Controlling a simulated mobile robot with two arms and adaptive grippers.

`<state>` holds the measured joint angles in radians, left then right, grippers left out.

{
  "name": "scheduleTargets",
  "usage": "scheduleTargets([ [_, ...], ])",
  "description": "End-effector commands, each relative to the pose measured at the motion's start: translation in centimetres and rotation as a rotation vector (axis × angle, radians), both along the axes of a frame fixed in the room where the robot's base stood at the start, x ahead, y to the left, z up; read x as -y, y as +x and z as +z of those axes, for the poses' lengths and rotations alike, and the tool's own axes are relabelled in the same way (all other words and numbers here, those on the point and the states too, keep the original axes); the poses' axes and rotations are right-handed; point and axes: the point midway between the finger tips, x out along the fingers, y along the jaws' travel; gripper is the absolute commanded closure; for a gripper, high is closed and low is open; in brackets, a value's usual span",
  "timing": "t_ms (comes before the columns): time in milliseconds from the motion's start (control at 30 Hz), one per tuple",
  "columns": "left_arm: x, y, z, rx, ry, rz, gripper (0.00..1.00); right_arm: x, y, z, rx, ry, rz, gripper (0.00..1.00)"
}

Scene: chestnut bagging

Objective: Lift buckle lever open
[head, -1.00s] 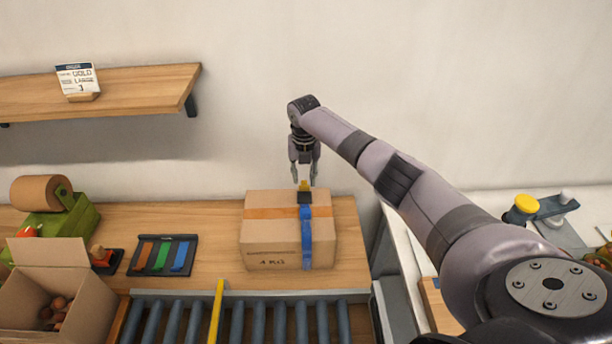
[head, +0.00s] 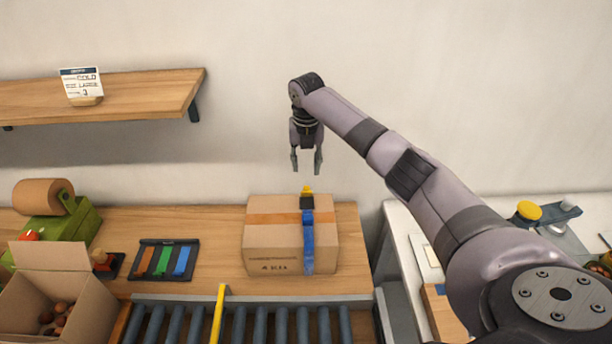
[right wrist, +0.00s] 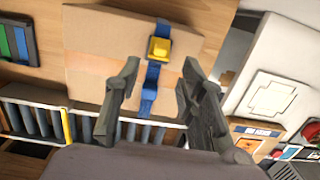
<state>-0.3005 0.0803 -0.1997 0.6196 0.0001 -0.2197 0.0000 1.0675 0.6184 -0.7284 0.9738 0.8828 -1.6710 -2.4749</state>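A closed cardboard box (head: 275,240) stands on the wooden bench with a blue strap (head: 308,245) around it. On top of the strap sits a dark buckle with a yellow lever (head: 307,190). In the right wrist view the yellow lever (right wrist: 159,49) shows on the strap, beyond the fingers. My right gripper (head: 307,172) is open and empty, a little above the buckle and apart from it. In the right wrist view its fingers (right wrist: 155,75) are spread wide on either side of the strap. My left gripper is not in view.
A roller conveyor (head: 258,322) with a yellow bar (head: 218,315) runs along the front. An open carton (head: 45,310) with chestnuts, a green tape dispenser (head: 60,228) and a tray of coloured strips (head: 163,260) are at left. A white counter (head: 405,235) is at right.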

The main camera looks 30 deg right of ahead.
Motion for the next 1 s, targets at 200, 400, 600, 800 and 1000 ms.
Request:
scheduleTargets([
  [200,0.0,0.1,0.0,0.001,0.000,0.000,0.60,-0.2,-0.2,3.7,0.003,0.001,0.001,0.63],
  [400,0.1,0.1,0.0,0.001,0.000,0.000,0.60,-0.2,-0.3,4.8,0.000,0.001,0.001,0.63],
  [600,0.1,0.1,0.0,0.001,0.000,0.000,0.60,-0.2,-0.3,4.8,0.001,0.001,0.000,0.63],
  [800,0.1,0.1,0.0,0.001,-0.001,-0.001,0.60,-0.2,-0.3,4.8,0.000,0.001,0.001,0.63],
  [1000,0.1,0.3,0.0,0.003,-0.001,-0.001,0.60,-0.2,-0.3,4.8,0.001,0.001,0.000,0.63],
])
